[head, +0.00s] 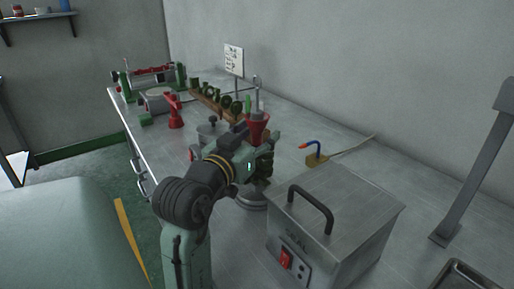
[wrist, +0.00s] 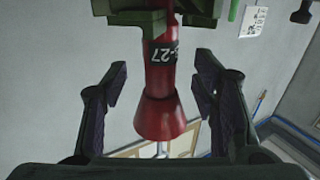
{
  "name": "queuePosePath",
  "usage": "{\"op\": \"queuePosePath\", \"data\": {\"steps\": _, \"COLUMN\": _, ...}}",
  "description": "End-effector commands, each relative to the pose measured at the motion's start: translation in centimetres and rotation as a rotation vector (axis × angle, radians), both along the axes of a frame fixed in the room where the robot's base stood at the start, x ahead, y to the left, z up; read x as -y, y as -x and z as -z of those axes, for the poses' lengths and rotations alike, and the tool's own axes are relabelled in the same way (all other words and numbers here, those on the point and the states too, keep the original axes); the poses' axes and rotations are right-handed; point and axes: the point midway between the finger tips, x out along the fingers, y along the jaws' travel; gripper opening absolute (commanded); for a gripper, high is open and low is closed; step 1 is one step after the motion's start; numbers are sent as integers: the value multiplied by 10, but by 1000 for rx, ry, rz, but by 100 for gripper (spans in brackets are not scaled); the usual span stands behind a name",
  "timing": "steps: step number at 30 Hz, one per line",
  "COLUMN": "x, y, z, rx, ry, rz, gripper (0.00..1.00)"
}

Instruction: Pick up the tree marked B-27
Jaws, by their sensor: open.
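The red tree shows in the wrist view (wrist: 160,82) with a dark label ending in "-27"; the letter before it is partly cut off. It has a flared red cone at one end and dark green pieces at the other. In the head view its red cone (head: 258,126) shows above my gripper (head: 264,160), with a metal rod rising from it. My gripper is open, and in the wrist view its two fingers (wrist: 163,88) stand on either side of the tree, with visible gaps. The tree's lower part is hidden behind my gripper in the head view.
A metal box (head: 345,215) with a black handle and red switch stands close on the right. A wooden rack (head: 222,106) with green pieces, another red piece (head: 175,112) and a sign (head: 233,60) stand farther back.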

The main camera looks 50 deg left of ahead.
Motion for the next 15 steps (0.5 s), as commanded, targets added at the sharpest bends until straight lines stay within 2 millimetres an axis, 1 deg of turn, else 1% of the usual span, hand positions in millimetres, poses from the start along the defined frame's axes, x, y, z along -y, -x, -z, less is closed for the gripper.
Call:
{"op": "queuePosePath", "data": {"steps": 5, "x": 0, "y": 0, "z": 1, "rx": 0, "ry": 0, "rz": 0, "gripper": 54}}
{"op": "queuePosePath", "data": {"steps": 6, "x": 0, "y": 0, "z": 1, "rx": 0, "ry": 0, "rz": 0, "gripper": 52}}
{"op": "queuePosePath", "data": {"steps": 15, "x": 0, "y": 0, "z": 0, "rx": 0, "ry": 0, "rz": 0, "gripper": 32}}
